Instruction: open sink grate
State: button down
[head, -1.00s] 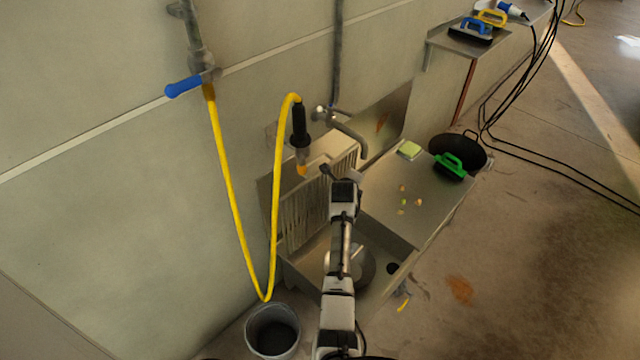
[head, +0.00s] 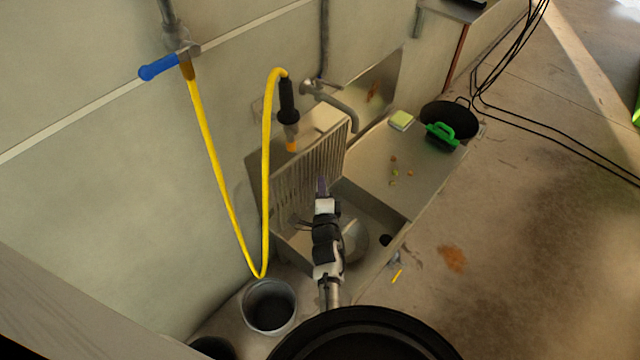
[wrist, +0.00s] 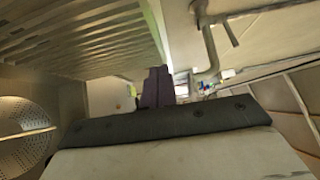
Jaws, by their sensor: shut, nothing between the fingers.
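The sink grate (head: 305,185) is a metal slatted panel that stands raised, close to upright, against the wall side of the sink basin (head: 375,208). It also shows in the wrist view (wrist: 85,35), as slats at the upper left. My gripper (head: 321,186) is shut and empty, over the basin just to the right of the grate's slats. In the wrist view its dark fingers (wrist: 158,88) are together. I cannot tell whether they touch the grate. A round perforated metal bowl (head: 354,240) lies in the basin, partly hidden by my arm; it also shows in the wrist view (wrist: 22,135).
A bent tap (head: 340,105) and a yellow hose (head: 266,170) hang near the grate. The drainboard (head: 405,170) holds a sponge (head: 401,120), a green-handled brush (head: 442,135) and scraps. A bucket (head: 268,305) stands on the floor. Open floor lies at the right.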

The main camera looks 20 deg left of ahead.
jog(key=shift+w+a+r+b, duration=0.1)
jog(key=shift+w+a+b, duration=0.95)
jog(key=shift+w+a, duration=0.8)
jog(key=shift+w+a+r+b, duration=0.1)
jog(key=shift+w+a+b, duration=0.95)
jog(key=shift+w+a, duration=0.75)
jog(key=shift+w+d, duration=0.25)
jog(key=shift+d, duration=0.05)
